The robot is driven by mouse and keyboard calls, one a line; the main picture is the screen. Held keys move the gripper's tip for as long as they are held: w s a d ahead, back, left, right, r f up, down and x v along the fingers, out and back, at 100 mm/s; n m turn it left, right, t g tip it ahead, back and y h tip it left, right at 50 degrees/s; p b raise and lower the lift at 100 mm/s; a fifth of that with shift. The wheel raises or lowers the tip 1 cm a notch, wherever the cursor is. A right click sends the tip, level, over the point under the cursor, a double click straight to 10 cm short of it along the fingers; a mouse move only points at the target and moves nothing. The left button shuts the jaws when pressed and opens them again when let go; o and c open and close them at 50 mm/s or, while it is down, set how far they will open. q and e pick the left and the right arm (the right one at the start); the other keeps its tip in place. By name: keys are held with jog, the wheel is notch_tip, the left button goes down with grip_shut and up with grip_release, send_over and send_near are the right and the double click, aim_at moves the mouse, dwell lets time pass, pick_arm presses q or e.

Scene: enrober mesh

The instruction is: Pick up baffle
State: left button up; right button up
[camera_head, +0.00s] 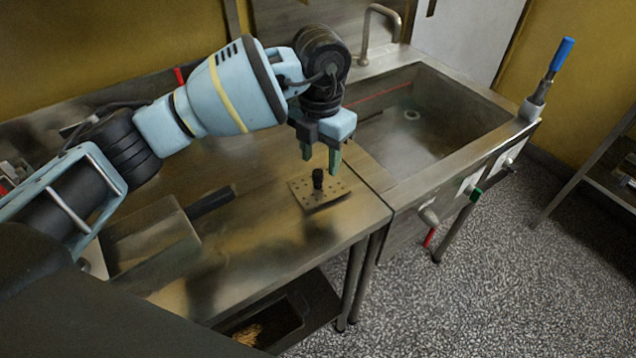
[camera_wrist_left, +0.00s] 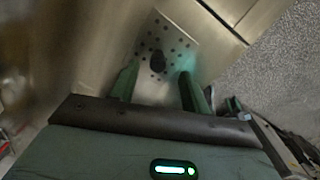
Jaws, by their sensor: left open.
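The baffle (camera_head: 326,193) is a small metal plate with rows of holes and an upright black knob (camera_head: 318,178). It lies on the steel table near the edge by the sink. In the left wrist view the perforated plate (camera_wrist_left: 172,38) and its dark knob (camera_wrist_left: 157,61) show ahead of the fingers. My left gripper (camera_head: 320,158) points down just above the knob, open and empty. In the wrist view its two green fingers (camera_wrist_left: 160,88) stand on either side of the knob's line, apart from it. My right gripper is in neither view.
The steel table (camera_head: 270,240) is mostly bare around the plate. A metal box-like pan (camera_head: 150,245) with a dark handle (camera_head: 211,201) lies to the left. A sink (camera_head: 425,120) with a tap adjoins at right. A blue-handled tool (camera_head: 562,55) stands at the sink's far right corner.

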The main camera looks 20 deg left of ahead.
aim_at(318, 172)
pick_arm(q)
jog(key=shift+s+a+f, duration=0.1)
jog(key=shift+a+f, duration=0.05)
jog(key=shift+f, duration=2.4)
grip_shut()
